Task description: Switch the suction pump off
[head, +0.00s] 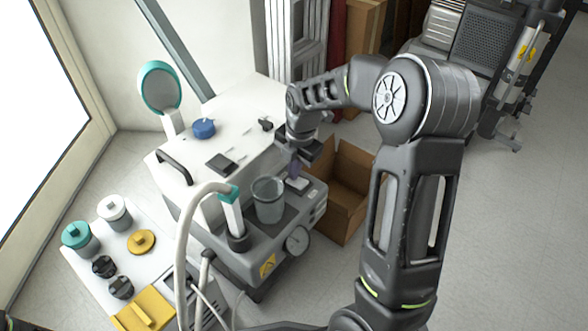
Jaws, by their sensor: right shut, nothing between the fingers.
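The suction pump (228,262) stands at the left of centre, a grey base with a white upper body, a round gauge (297,240), a clear cup (268,200) and a pale hose (187,240) with a teal end. A small light plate (298,183), perhaps its switch, is on the grey top at the right end. My right gripper (296,170) is shut and empty, pointing down just above that plate. I cannot tell whether it touches it. The gripper partly covers the plate, so the switch position cannot be read. My left gripper is not in view.
An open cardboard box (345,190) stands on the floor right of the pump. A grey machine (490,45) stands at the back right. The floor at right is clear.

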